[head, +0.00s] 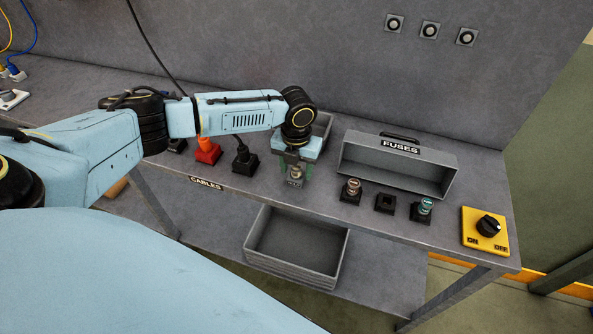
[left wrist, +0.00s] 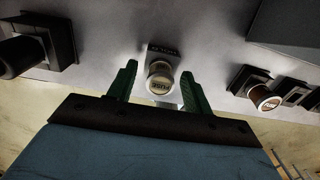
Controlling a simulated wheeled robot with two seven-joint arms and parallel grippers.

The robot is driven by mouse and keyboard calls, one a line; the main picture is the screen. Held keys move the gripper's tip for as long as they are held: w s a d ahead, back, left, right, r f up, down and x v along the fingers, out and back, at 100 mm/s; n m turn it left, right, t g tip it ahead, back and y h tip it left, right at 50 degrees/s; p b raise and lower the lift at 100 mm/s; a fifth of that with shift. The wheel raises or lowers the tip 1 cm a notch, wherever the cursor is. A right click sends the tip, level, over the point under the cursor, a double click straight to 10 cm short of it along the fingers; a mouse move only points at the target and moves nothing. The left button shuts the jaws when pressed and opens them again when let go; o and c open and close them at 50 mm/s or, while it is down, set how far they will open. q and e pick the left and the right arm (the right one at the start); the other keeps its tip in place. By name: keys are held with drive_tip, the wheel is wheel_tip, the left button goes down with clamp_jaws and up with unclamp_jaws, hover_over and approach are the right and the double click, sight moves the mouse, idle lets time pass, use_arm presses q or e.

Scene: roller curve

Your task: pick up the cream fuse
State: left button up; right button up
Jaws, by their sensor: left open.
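The cream fuse (left wrist: 160,80) stands upright in a small dark socket (left wrist: 164,50) on the bench in the left wrist view. In the head view the cream fuse (head: 296,173) is partly covered by my left gripper (head: 295,175). My left gripper is open, pointing down over the fuse. In the left wrist view its two green fingers (left wrist: 158,82) stand on either side of the fuse, with a gap visible on both sides. The fuse's lower part is hard to see. My right gripper is not in view.
To the right are a brown-marked fuse (head: 352,187), an empty socket (head: 385,204) and a teal fuse (head: 424,208). Behind them stands the grey FUSES bin (head: 400,165). Cable plugs, red (head: 207,152) and black (head: 245,160), are left. A yellow switch (head: 486,232) is far right.

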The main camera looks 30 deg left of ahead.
use_arm(q)
drive_tip(key=shift+c, duration=0.2)
drive_tip(key=c, duration=1)
drive_tip(key=shift+r, duration=0.1)
wheel_tip(320, 180, up, 10)
drive_tip(key=shift+f, duration=0.25)
drive_tip(key=shift+f+b, duration=0.5)
drive_tip(key=shift+f, duration=0.65)
